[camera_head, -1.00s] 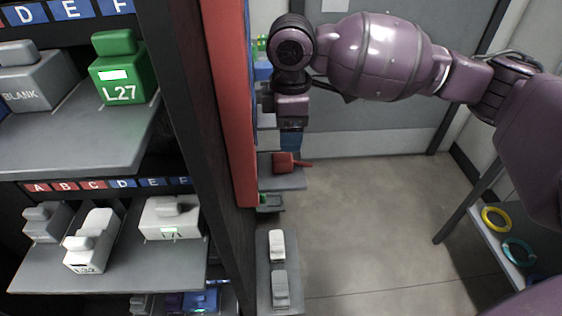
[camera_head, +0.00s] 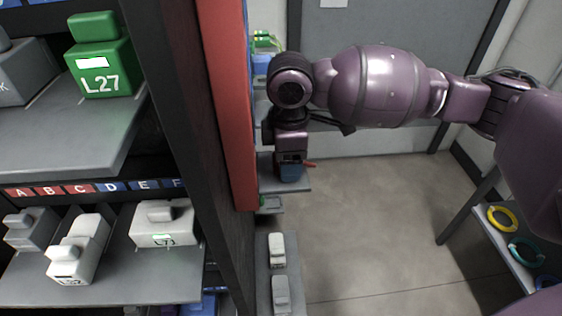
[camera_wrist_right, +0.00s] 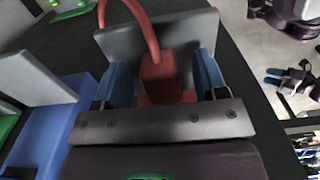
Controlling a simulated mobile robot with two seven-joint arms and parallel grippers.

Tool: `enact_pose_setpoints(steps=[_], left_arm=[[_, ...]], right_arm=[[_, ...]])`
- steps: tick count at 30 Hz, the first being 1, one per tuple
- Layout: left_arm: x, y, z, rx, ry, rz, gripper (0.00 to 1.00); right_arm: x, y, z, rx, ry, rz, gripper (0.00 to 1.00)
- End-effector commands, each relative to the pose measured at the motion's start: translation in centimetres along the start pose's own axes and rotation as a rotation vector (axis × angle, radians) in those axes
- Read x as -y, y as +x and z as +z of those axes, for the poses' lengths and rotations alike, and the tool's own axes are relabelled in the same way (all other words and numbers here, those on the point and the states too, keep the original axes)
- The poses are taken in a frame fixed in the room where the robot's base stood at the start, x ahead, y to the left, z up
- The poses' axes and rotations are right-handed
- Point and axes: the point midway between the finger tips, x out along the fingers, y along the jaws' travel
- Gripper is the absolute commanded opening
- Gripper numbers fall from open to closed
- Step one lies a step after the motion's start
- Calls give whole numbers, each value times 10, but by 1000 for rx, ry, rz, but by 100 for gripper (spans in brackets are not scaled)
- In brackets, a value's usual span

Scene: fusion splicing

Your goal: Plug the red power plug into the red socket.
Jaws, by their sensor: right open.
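The red power plug (camera_wrist_right: 160,78) stands between the two blue fingers of my right gripper (camera_wrist_right: 163,80) in the right wrist view, with a red cable curving up and left. The fingers are open with gaps on both sides of the plug. A grey plate lies behind it. In the head view my right gripper (camera_head: 290,172) is low over a grey shelf beside the rack, hiding most of the plug; only a thin red piece (camera_head: 310,164) shows at its right. I cannot make out the red socket. My left gripper is out of view.
The dark rack with a red upright (camera_head: 228,100) stands close left of the right arm. Its shelves hold a green L27 block (camera_head: 103,60) and several pale blocks. A lower shelf (camera_head: 262,275) holds grey blocks. Coloured rings (camera_head: 502,217) lie on a stand at right. Floor between is clear.

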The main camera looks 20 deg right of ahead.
Motion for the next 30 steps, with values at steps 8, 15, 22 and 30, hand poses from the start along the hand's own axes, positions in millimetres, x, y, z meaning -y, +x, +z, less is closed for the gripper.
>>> enact_pose_setpoints(steps=[8, 15, 22, 30], left_arm=[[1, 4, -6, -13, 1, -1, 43], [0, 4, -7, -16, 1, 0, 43], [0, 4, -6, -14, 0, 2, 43], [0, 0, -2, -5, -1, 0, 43]], right_arm=[[0, 2, 0, -1, 0, 5, 66], [0, 2, 0, -1, 0, 4, 48], [0, 2, 0, -1, 0, 4, 15], [0, 0, 1, -1, 1, 5, 15]])
